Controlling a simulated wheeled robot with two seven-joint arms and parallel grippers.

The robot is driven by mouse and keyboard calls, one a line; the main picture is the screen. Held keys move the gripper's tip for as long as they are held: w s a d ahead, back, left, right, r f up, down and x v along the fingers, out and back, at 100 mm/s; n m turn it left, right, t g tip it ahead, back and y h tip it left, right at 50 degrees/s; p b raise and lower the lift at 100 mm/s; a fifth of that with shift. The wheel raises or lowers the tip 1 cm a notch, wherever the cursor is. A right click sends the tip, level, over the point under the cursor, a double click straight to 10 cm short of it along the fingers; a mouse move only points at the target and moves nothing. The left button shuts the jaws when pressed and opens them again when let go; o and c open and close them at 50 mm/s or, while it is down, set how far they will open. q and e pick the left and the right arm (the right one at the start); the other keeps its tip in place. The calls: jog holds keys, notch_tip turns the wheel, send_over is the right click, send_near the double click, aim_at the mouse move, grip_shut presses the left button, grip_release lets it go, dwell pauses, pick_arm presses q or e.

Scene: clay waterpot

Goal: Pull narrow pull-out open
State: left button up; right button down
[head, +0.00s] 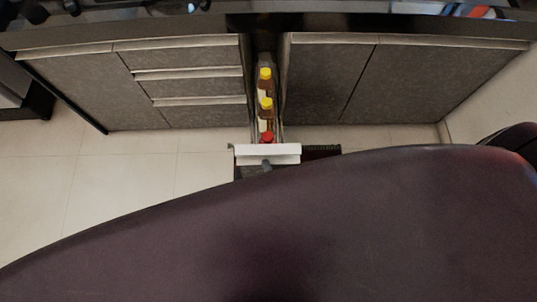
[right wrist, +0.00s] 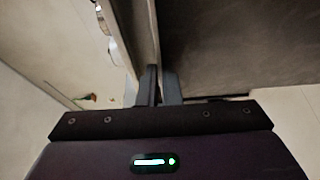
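The narrow pull-out (head: 267,149) stands out from the cabinet row in the head view, with its pale front well forward of the neighbouring doors. Bottles with yellow caps and a red cap (head: 265,105) stand in a line inside it. My right gripper (head: 266,166) is at the front of the pull-out, mostly hidden by my own dark body. In the right wrist view, the two fingers (right wrist: 160,85) are close together on either side of the thin front panel (right wrist: 146,35) and appear shut on its edge. My left gripper is not in view.
Drawers (head: 195,88) stand left of the pull-out and closed cabinet doors (head: 400,80) stand right of it. A dark countertop (head: 140,30) runs above. The pale tiled floor (head: 120,165) is clear at the left. A wall (head: 500,100) is at the right.

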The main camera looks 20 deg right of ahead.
jog(key=shift+a, duration=0.2)
jog(key=c, duration=1.6)
grip_release()
jog(key=shift+d, duration=0.1)
jog(key=s+b, duration=0.1)
jog(key=s, duration=0.6)
jog(key=shift+s+d, duration=0.4)
